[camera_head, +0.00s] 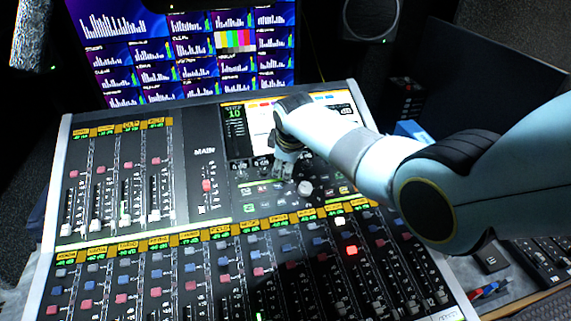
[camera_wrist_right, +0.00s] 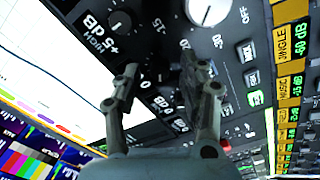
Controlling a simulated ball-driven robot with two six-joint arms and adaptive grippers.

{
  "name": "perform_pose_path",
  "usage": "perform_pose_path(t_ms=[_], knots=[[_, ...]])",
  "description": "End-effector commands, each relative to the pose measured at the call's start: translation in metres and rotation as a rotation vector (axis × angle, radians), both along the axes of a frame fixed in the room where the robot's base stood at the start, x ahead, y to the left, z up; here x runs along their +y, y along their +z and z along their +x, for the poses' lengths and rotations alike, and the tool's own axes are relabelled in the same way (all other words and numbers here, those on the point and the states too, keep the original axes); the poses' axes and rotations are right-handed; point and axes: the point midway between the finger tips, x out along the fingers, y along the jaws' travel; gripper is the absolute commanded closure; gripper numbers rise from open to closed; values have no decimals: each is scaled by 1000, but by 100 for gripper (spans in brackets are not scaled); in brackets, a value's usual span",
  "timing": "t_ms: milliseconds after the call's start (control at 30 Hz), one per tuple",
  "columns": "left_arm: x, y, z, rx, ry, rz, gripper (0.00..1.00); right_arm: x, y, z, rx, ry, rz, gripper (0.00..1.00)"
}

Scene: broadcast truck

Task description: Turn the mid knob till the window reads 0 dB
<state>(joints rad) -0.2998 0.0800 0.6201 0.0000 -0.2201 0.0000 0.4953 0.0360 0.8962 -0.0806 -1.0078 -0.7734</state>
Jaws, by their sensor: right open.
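My right gripper (camera_head: 281,170) reaches down to the knobs below the mixer's screen. In the right wrist view its two fingers (camera_wrist_right: 160,80) are apart, with nothing seen held. A small window (camera_wrist_right: 161,102) between the fingers shows "0 dB"; a finger may hide part of it. A dark round knob (camera_wrist_right: 180,125) lies beside it, partly behind the right finger. I cannot tell for sure that it is the mid knob, since no mid label is readable. The high knob (camera_wrist_right: 121,22) is apart from the fingers, next to a window reading +5 dB (camera_wrist_right: 103,32). My left gripper is not in view.
A pale larger knob (camera_head: 305,188) stands close to the right gripper. The mixing console (camera_head: 185,170) has rows of faders, buttons and yellow labels. A monitor wall (camera_head: 185,50) stands behind, with a speaker (camera_head: 371,16) at the upper right.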

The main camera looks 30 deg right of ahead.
Motion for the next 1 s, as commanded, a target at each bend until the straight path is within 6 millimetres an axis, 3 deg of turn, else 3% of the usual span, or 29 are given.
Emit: perform_pose_path(t_ms=[267, 700, 1000], knots=[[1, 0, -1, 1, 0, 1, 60, 1, 13, -4, -4, 0, -1, 58], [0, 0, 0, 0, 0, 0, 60, 10, 88, -35, -3, 1, 0, 58], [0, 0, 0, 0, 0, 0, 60, 13, 110, -45, 1, 0, 1, 58]])
